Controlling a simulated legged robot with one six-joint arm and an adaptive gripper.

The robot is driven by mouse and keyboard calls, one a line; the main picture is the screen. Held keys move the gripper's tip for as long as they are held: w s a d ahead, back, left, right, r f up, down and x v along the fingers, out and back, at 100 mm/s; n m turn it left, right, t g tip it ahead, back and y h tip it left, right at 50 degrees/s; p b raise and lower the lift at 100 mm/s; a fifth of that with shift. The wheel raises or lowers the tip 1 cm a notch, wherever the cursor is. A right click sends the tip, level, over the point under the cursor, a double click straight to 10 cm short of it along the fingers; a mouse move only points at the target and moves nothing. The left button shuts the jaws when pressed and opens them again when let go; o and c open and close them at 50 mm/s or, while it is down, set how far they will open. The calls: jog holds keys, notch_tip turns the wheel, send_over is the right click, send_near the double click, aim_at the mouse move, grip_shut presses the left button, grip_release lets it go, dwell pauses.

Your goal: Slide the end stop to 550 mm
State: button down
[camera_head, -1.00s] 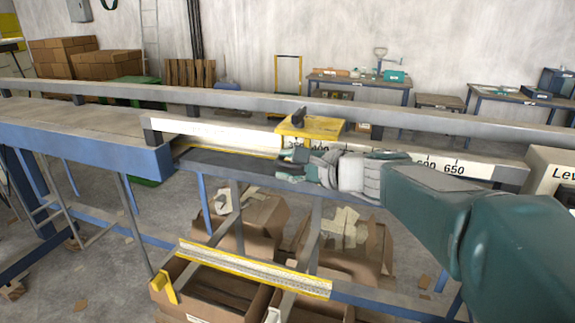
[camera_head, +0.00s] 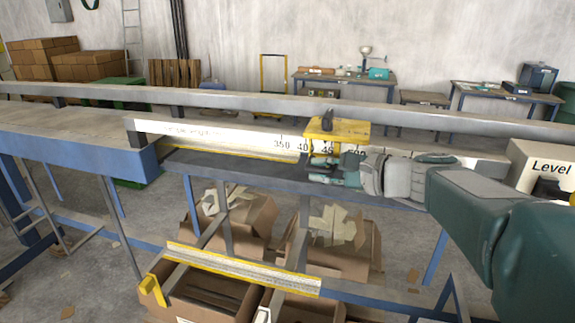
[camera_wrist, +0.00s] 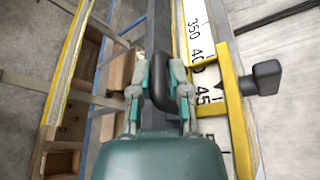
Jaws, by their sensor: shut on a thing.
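The end stop is a yellow block (camera_head: 336,131) with a black knob (camera_head: 327,118), seated on the white ruler rail (camera_head: 230,137). In the wrist view the yellow stop (camera_wrist: 232,88) has its black knob (camera_wrist: 264,77) to the right, and its dark pointer is near the 450 mark on the scale (camera_wrist: 200,60). My gripper (camera_head: 325,172) is in front of the stop, just below it in the head view. In the wrist view my gripper (camera_wrist: 160,85) is shut on a black curved handle (camera_wrist: 158,75) beside the scale. Marks above about 500 are hidden by my arm.
A grey rail (camera_head: 250,102) runs behind the scale. A box labelled "Level" (camera_head: 545,165) stands at the right end. A blue-edged bench (camera_head: 80,155) is at the left. Open cardboard boxes (camera_head: 235,225) and a yellow-edged strip (camera_head: 240,268) lie below.

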jog(key=s+d, duration=0.3)
jog(key=d, duration=0.7)
jog(key=shift+s+f, duration=0.3)
jog(key=shift+s, duration=0.1)
jog(key=shift+d, duration=0.1)
jog(key=c, duration=0.6)
grip_release()
jog(key=shift+c, duration=0.2)
jog(key=shift+r, duration=0.15)
notch_tip(320, 180, up, 10)
jog(key=shift+w, duration=0.1)
